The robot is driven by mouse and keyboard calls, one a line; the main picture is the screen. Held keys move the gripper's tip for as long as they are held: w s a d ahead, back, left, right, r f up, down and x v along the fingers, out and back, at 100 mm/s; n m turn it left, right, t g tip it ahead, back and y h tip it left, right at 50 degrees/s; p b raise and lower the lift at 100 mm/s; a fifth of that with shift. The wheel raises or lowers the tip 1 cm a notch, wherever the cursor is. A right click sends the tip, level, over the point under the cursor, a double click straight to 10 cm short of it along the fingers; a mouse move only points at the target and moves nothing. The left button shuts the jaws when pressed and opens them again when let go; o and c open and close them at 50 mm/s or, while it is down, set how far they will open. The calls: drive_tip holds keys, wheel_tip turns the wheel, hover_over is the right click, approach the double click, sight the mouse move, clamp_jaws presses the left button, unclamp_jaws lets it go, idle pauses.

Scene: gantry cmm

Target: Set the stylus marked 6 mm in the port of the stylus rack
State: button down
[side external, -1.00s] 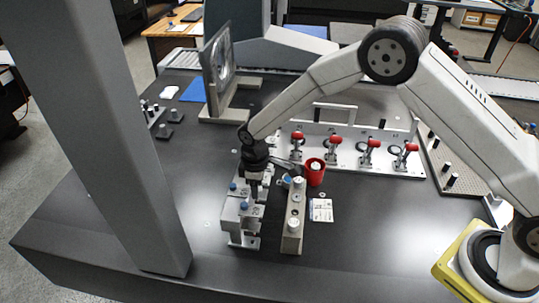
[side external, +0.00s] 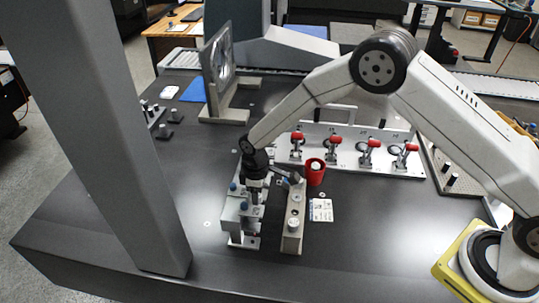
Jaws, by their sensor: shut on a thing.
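My gripper (side external: 256,183) points down just above the silver stepped rack (side external: 240,228), which I take for the stylus rack. It is shut on a thin part, apparently the stylus. The part is mostly hidden by the fingers and too small to make out, and no 6 mm marking can be read. Blue-topped pieces stand on the rack close around the fingertips. The port is hidden or too small to pick out. I cannot tell whether the held part touches the rack.
A tan block (side external: 292,235) with silver knobs stands right of the rack. A red cup (side external: 315,172) and a printed card (side external: 321,210) are beside it. A plate with red-handled clamps (side external: 335,146) stands behind. A grey column (side external: 110,150) rises at left. The front table is clear.

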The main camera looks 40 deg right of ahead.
drive_tip(key=shift+f, duration=0.25)
idle(0.8)
drive_tip(key=shift+c, duration=1.2)
unclamp_jaws()
drive_tip(key=shift+r, duration=3.9)
